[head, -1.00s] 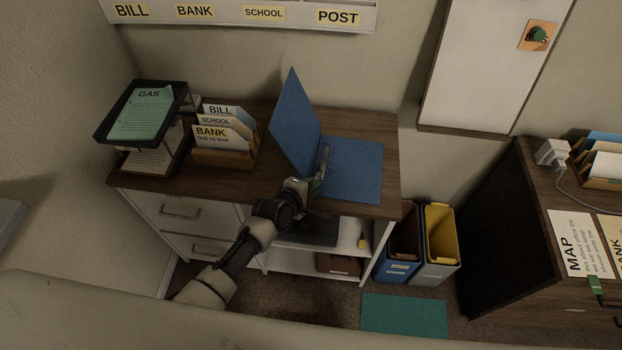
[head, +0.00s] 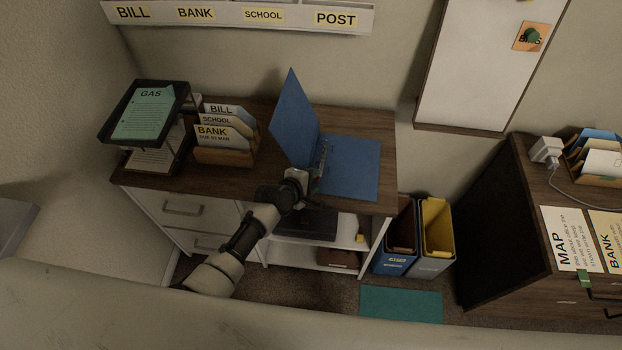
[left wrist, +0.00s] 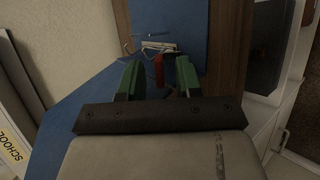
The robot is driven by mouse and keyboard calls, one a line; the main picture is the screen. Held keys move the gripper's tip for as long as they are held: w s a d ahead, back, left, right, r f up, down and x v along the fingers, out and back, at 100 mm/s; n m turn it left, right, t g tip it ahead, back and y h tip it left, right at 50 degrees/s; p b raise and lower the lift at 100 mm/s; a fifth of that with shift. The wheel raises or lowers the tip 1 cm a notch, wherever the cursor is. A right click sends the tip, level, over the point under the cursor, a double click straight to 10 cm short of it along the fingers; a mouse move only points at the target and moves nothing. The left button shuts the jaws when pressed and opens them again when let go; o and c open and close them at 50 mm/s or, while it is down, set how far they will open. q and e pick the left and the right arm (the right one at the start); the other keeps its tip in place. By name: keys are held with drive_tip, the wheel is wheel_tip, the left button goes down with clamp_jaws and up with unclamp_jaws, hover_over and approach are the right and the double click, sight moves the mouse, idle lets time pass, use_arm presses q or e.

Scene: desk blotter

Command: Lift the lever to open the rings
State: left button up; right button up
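A blue ring binder (head: 349,166) lies open on the wooden cabinet top, its left cover standing up. Its metal ring mechanism (head: 323,155) runs along the spine, and the rings (left wrist: 152,47) also show in the left wrist view. A small red lever (left wrist: 158,71) stands at the near end of the mechanism. My left gripper (head: 314,177) is at the binder's near edge. In the left wrist view its green fingers (left wrist: 158,66) are apart, with the red lever seen between them. I cannot tell whether they touch it. My right gripper is not in view.
A letter sorter (head: 225,155) and a black tray stand (head: 118,128) stand left of the binder on the cabinet top (head: 388,130). Magazine files (head: 436,235) stand on the floor to the right. Another desk (head: 530,190) is at far right.

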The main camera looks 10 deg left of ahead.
use_arm(q)
drive_tip(key=shift+s+a+r, duration=0.25)
drive_tip(key=shift+s+r, duration=0.05)
drive_tip(key=shift+s, duration=0.15)
drive_tip(key=p+v, duration=0.1)
drive_tip(key=v, duration=0.8)
drive_tip(key=shift+s+a+r, duration=0.15)
drive_tip(key=shift+s+a, duration=0.05)
drive_tip(key=shift+s, duration=0.1)
drive_tip(key=shift+c, duration=0.3)
